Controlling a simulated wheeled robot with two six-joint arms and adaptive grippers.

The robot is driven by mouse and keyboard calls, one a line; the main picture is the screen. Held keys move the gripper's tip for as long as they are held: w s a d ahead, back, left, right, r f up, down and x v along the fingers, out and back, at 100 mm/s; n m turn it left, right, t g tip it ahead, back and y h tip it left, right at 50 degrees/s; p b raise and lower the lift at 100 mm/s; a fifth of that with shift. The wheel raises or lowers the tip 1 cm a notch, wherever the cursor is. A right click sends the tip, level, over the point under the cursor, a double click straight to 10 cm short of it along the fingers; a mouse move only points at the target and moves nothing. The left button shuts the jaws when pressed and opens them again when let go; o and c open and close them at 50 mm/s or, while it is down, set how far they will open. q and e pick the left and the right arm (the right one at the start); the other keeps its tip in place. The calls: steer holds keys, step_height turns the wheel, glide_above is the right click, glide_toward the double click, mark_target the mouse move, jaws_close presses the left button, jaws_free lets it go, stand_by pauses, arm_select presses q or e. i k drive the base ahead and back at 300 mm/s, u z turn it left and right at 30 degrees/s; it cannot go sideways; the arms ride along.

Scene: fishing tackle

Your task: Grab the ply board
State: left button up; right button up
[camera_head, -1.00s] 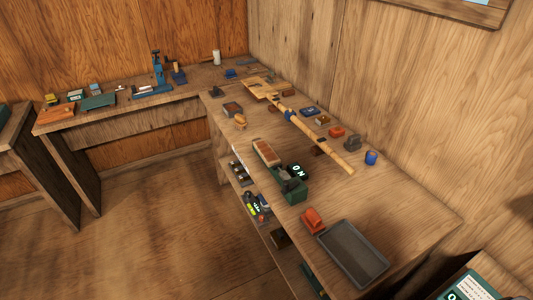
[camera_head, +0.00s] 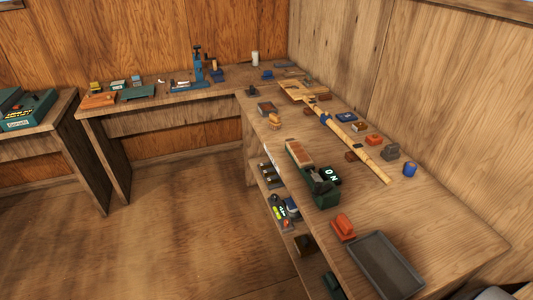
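A flat, light tan wooden piece (camera_head: 295,91) lies toward the back of the right-hand bench, at the far end of a long bamboo-coloured rod (camera_head: 350,144). It may be the ply board, but it is too small to be sure. The rod overlaps or touches its near side; I cannot tell which. Neither of my grippers is in the head view.
The L-shaped wooden bench (camera_head: 440,225) holds a grey tray (camera_head: 385,265), an orange item (camera_head: 343,226), a green tool (camera_head: 318,185) and a blue vise-like tool (camera_head: 198,68). A side table (camera_head: 65,110) stands at left. The wooden floor (camera_head: 170,220) is clear.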

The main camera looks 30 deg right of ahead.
mark_target(302, 155)
steer(key=u, duration=0.1)
steer(key=i, duration=2.95)
steer(key=z, duration=3.8)
